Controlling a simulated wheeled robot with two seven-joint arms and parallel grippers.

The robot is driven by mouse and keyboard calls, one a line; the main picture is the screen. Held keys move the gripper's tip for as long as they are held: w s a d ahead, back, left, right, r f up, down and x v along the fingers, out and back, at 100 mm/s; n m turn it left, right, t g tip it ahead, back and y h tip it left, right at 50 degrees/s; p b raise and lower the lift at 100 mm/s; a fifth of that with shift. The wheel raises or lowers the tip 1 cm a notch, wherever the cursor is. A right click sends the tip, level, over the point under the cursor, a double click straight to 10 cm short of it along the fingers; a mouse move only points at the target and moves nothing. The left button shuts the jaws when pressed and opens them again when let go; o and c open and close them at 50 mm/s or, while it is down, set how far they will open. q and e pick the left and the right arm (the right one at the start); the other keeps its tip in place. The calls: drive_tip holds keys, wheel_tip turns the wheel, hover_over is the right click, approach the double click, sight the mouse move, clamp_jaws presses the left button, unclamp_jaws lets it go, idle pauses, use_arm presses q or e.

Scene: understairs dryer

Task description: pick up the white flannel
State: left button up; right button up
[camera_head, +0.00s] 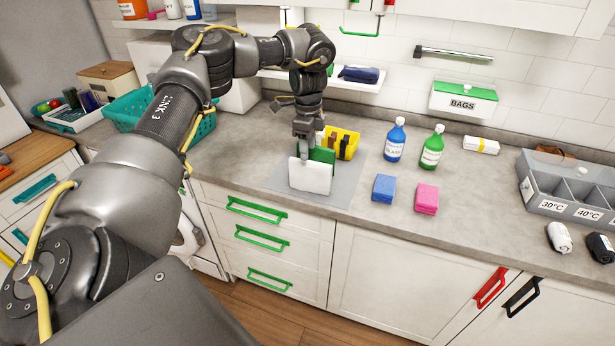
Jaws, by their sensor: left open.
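The white flannel (310,176) looks like a flat upright white piece on a grey mat (345,193) near the counter's front edge. A green upright piece (322,154) stands close behind it. My left gripper (309,152) points down from above, at the top edge of the white piece. Its jaws are open, and the fingertips are small and partly hidden, so I cannot tell whether they touch it or straddle it. My right gripper is out of view.
A yellow basket (353,145) with dark items stands just behind. Blue (394,143) and green (432,150) bottles, and blue (383,188) and pink (426,198) blocks, are to the right. A grey divided box (537,202) is far right. A teal basket (124,112) is left.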

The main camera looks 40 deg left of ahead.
sight(308, 162)
use_arm(q)
wheel_tip(308, 162, down, 6)
drive_tip(key=shift+w+r+p, duration=0.1)
drive_tip(key=shift+p, duration=0.3)
wheel_tip(308, 162, down, 5)
drive_tip(key=shift+w+a+r+p, duration=0.1)
drive_tip(key=shift+w+r+p, duration=0.1)
drive_tip(key=shift+p, duration=1.05)
drive_tip(key=shift+f, duration=0.35)
drive_tip(key=shift+s, duration=0.1)
drive_tip(key=shift+c, duration=0.3)
clamp_jaws()
